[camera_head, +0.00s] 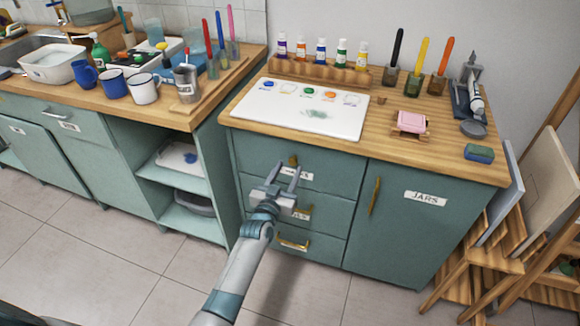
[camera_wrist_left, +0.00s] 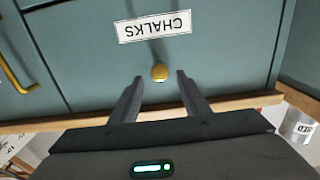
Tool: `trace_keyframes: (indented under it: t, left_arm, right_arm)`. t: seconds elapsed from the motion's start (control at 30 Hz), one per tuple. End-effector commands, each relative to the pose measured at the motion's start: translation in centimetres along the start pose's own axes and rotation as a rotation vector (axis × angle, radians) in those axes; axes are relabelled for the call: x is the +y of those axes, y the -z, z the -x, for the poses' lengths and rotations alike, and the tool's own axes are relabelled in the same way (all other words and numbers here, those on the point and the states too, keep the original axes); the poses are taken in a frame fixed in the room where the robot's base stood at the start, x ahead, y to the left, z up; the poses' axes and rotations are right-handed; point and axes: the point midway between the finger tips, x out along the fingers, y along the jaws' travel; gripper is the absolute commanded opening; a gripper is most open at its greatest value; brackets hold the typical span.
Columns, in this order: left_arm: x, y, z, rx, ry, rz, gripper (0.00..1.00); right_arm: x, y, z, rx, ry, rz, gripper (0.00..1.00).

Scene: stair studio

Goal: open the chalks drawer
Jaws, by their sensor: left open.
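The chalks drawer (camera_head: 253,156) is the top one of three in the teal cabinet, and its front is closed, flush under the wooden worktop. Its white CHALKS label (camera_wrist_left: 153,27) reads upside down in the left wrist view; in the head view my gripper partly covers it. A round brass knob (camera_wrist_left: 159,73) sits on the drawer front, and also shows in the head view (camera_head: 293,160). My left gripper (camera_head: 285,169) is open in front of the drawer. In the left wrist view its fingertips (camera_wrist_left: 160,78) stand either side of the knob, with gaps. My right gripper is out of view.
Lower drawers with brass handles (camera_head: 294,244) lie beneath, behind my left arm. A JARS door (camera_head: 405,225) with a vertical brass handle (camera_head: 375,196) is to the right. The worktop holds a paint palette (camera_head: 300,107) and jars. Folded wooden easels (camera_head: 500,270) lean at the right.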

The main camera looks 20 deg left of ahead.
Motion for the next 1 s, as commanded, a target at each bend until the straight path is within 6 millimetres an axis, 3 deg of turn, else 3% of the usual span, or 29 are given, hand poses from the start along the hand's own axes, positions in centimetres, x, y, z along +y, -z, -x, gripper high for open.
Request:
trace_keyframes:
  t: [0.2, 0.6, 0.77, 0.8, 1.0]
  left_arm:
    - [0.0, 0.0, -2.0, 0.000, 0.000, 0.000, 0.42]
    - [0.0, 0.0, -2.4, 0.000, 0.000, 0.000, 0.42]
    - [0.0, 0.0, -2.4, 0.000, 0.000, 0.000, 0.04]
    - [0.0, 0.0, -2.4, 0.000, 0.000, 0.000, 0.00]
    - [0.0, 0.0, -2.2, -0.001, 0.000, 0.000, 0.00]
  right_arm:
    - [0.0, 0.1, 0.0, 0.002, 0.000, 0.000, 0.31]
    - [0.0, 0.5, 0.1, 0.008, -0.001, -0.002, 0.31]
    - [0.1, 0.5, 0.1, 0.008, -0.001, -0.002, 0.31]
    - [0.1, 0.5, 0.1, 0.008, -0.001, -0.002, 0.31]
    - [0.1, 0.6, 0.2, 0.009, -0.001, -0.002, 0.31]
